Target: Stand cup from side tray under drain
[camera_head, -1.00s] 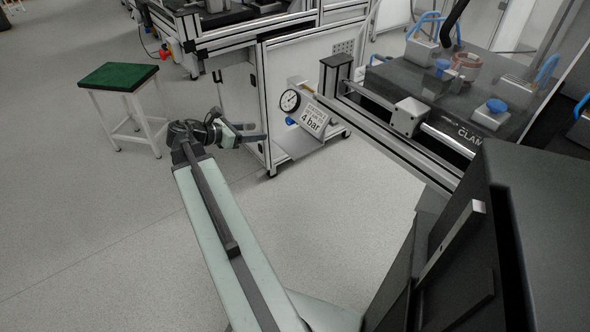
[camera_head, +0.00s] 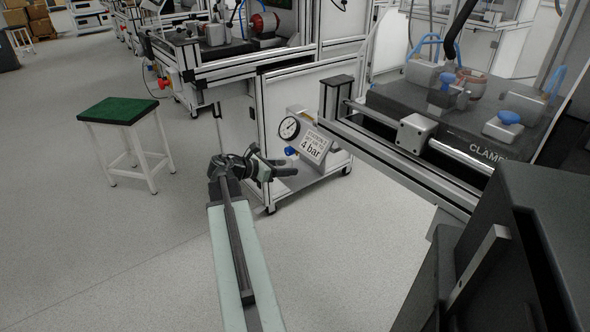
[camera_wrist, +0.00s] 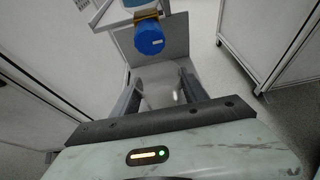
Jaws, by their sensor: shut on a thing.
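My gripper (camera_wrist: 161,90) is shut on a pale, see-through cup (camera_wrist: 161,95), which is faint between the two dark fingers. In the wrist view the blue drain bowl (camera_wrist: 148,38) is above and beyond the fingers, apart from the cup. In the head view my gripper (camera_head: 284,168) is beside the cart, low and left of the pressure gauge (camera_head: 289,128). The blue drain part (camera_head: 290,150) shows just above it. A grey metal ledge (camera_head: 312,170) lies under the gauge. The cup cannot be made out in the head view.
A sign reading 4 bar (camera_head: 311,146) hangs right of the gauge. A green-topped stool (camera_head: 118,110) stands at left. A clamp bench (camera_head: 400,190) with rails is at right. White cart panels (camera_wrist: 265,35) flank the wrist view. The floor in front is clear.

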